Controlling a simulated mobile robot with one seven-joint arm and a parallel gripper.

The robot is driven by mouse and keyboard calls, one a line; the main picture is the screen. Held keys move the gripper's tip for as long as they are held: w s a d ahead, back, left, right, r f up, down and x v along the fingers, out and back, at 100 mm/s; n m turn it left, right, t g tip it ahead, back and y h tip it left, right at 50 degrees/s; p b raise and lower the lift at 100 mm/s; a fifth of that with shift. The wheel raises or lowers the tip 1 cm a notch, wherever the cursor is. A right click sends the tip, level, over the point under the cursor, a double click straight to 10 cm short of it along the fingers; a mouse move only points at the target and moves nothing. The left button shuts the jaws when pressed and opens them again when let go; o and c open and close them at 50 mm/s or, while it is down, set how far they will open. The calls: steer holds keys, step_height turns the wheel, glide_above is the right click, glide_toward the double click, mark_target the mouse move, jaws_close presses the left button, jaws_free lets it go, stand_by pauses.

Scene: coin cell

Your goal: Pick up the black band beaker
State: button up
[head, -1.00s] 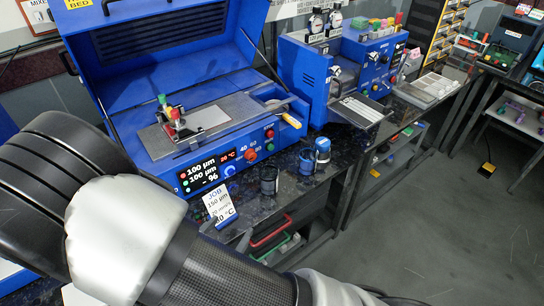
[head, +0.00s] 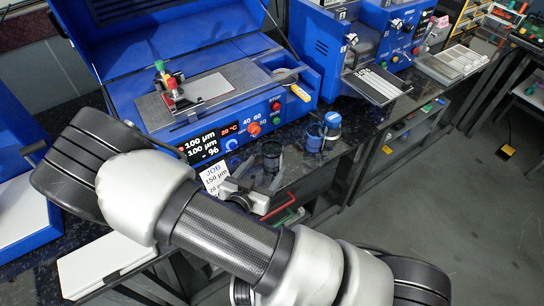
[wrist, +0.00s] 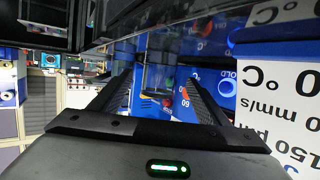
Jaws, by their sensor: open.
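The black band beaker (head: 271,153) is a small dark, see-through cup. It stands upright near the front edge of the dark bench, below the blue coater's dials in the head view. My gripper (head: 262,174) is open, low at the bench edge just in front of this beaker. In the wrist view, which is upside down, my gripper's (wrist: 160,88) two dark fingers are spread apart. A clear vessel with dark parts, seemingly the black band beaker (wrist: 157,75), shows between and beyond them. I cannot tell whether it is fully between the fingers.
A blue-banded beaker (head: 315,138) and a blue-capped bottle (head: 333,124) stand close to the right. The JOB card (head: 214,178) stands close to the left of my gripper. The blue coater (head: 225,143) stands behind. Open floor lies to the right.

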steer(key=x, duration=0.6)
steer(key=shift+w+d+f, duration=0.1)
steer(key=shift+w+f, duration=0.1)
steer(key=shift+w, duration=0.05)
steer(key=c, duration=1.2)
steer(key=shift+r, duration=0.2)
